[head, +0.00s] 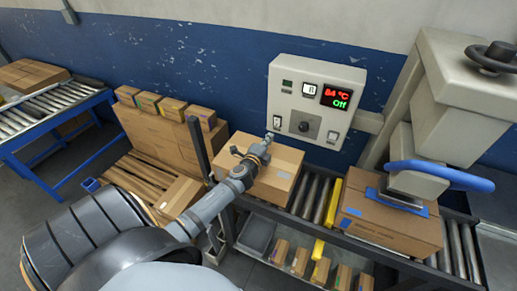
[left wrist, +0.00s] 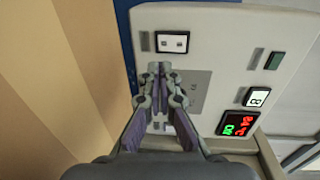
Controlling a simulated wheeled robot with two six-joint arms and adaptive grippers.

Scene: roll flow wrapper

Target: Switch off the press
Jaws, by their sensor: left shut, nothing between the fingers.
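The press (head: 440,130) stands at the right, with a blue curved handle (head: 440,174) and its head over a cardboard box. Its pale control panel (head: 290,72) hangs on the wall and also shows turned sideways in the left wrist view (left wrist: 220,50).
A cardboard box (head: 275,178) lies on the roller conveyor (head: 311,195) below my left gripper. Another box (head: 385,217) sits under the press head. A dark post (head: 199,150) stands close to my left arm. Small boxes line a lower shelf.

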